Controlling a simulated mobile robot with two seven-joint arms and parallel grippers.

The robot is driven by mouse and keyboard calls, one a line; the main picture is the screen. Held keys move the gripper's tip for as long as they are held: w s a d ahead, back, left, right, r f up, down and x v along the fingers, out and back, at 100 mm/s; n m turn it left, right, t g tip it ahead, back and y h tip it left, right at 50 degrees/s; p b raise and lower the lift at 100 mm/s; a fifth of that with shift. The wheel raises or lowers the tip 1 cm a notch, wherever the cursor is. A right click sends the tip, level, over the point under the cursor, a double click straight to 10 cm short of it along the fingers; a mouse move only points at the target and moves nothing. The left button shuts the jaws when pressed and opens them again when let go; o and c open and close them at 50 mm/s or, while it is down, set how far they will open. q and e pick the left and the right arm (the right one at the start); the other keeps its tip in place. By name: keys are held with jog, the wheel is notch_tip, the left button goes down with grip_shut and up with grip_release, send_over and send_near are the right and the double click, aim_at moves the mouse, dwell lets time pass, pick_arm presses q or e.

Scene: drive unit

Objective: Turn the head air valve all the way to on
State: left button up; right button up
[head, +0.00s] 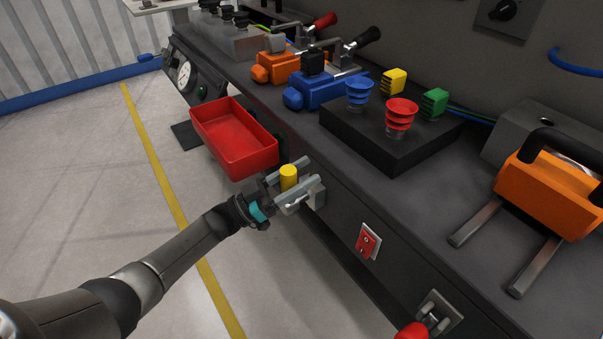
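My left gripper (292,186) reaches in from the left to the front face of the console. Its two grey fingers lie on either side of a yellow cylindrical handle (288,178). The fingers look apart, and I cannot tell whether either one touches the handle. A pale metal mount (315,194) shows just behind the fingers, partly hidden by them. No label is readable, so I cannot tell for certain that the yellow handle is the head air valve. Another plate with a red-ended handle (412,331) is cut off at the bottom edge. My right gripper is not in view.
A red tray (232,140) sits close beyond my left gripper. A red switch (367,243) is on the console front to the right. Blue and red knobs (401,118) stand on a black block on top. An orange unit (550,190) is at the right. Floor at left is clear.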

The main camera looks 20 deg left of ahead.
pick_arm(q)
jog(key=shift+o, duration=0.4)
jog(key=b+v, duration=0.1)
jog(key=v, duration=1.4)
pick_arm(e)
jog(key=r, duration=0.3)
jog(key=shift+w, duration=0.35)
